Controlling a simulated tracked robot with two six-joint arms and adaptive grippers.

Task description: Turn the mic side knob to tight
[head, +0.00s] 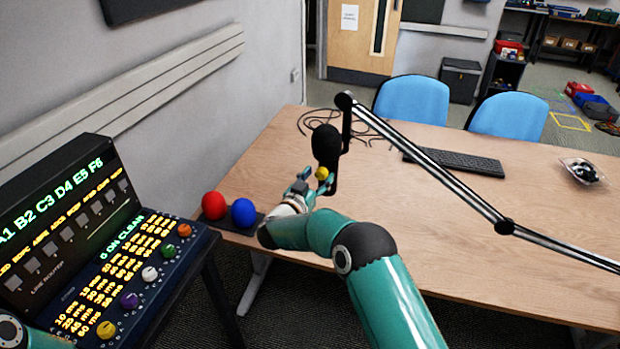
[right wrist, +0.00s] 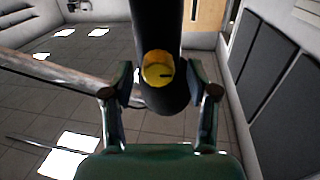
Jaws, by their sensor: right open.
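The black microphone (head: 326,143) hangs from the end of a boom arm over the left part of the table. Its yellow side knob (head: 321,173) is on the lower body and faces my right gripper (head: 306,178). In the right wrist view the knob (right wrist: 155,68) sits on the dark mic body (right wrist: 155,25), with a dark mark on its face pointing right. My right gripper (right wrist: 163,88) is open there, one finger on each side of the knob, with gaps visible. I cannot tell how close the fingertips are in depth. My left gripper is out of view.
The boom arm (head: 430,165) crosses the table (head: 440,240) to the right. A red ball (head: 214,205) and a blue ball (head: 243,212) sit at the table's left corner. A control panel (head: 110,260) stands at left. A keyboard (head: 455,162) lies further back.

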